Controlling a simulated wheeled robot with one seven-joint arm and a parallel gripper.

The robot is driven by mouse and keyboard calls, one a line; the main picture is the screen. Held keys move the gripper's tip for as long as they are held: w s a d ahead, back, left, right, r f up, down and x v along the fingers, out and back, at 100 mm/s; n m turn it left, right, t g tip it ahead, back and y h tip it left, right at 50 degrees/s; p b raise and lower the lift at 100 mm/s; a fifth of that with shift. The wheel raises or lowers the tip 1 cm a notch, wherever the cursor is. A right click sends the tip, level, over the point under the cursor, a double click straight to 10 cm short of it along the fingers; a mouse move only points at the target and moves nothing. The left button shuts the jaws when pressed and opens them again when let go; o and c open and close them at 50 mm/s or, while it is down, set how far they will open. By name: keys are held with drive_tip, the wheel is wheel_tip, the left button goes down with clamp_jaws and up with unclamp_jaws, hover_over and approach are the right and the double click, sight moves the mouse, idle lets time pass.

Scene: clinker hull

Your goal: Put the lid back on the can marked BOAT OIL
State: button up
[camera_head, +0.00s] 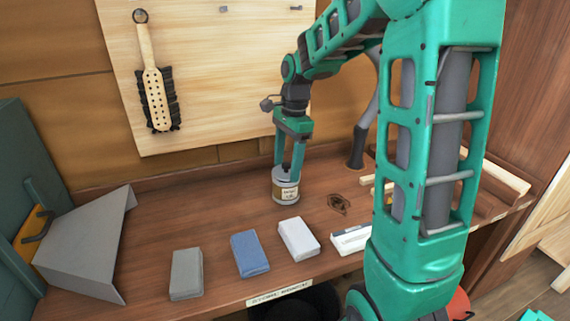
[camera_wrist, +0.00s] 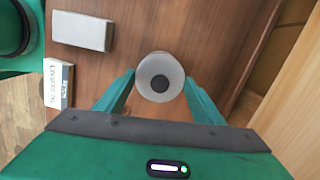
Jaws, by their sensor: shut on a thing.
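A small can (camera_head: 286,192) with a pale label stands upright on the wooden bench; its lettering is too small to read surely. My gripper (camera_head: 287,172) points straight down at the can's top, with a finger on each side. In the wrist view a round pale grey lid (camera_wrist: 148,88) with a dark round knob in its middle lies between my fingertips (camera_wrist: 159,82), which are shut on its sides. The lid is at the top of the can and hides the opening. I cannot tell whether it is fully seated.
Several blocks stand along the front: grey (camera_head: 186,274), blue (camera_head: 249,254), white (camera_head: 298,239) and a lettered one (camera_head: 351,240). A grey angled sheet (camera_head: 85,245) is at the left. A brush (camera_head: 155,90) hangs on the back board. Bench left of the can is clear.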

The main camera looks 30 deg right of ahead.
drive_tip(key=o, duration=1.5)
drive_tip(key=shift+r, duration=3.5)
clamp_jaws()
drive_tip(key=shift+f, duration=2.25)
